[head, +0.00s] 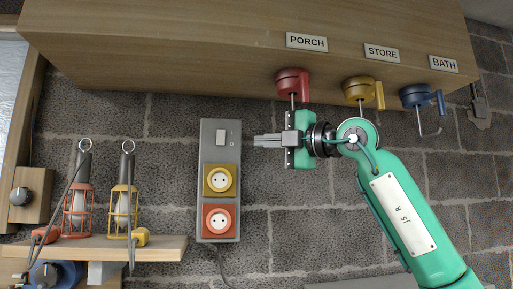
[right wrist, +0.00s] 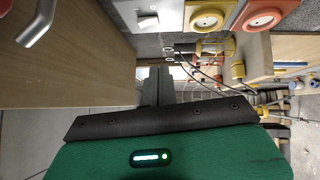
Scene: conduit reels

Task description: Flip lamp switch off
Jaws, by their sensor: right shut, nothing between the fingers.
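An orange caged lamp (head: 77,208) and a yellow caged lamp (head: 123,210) stand on a shelf at left. My left gripper is out of view.
A wooden shelf (head: 165,247) juts out at lower left. Open brick wall lies between shelf and box.

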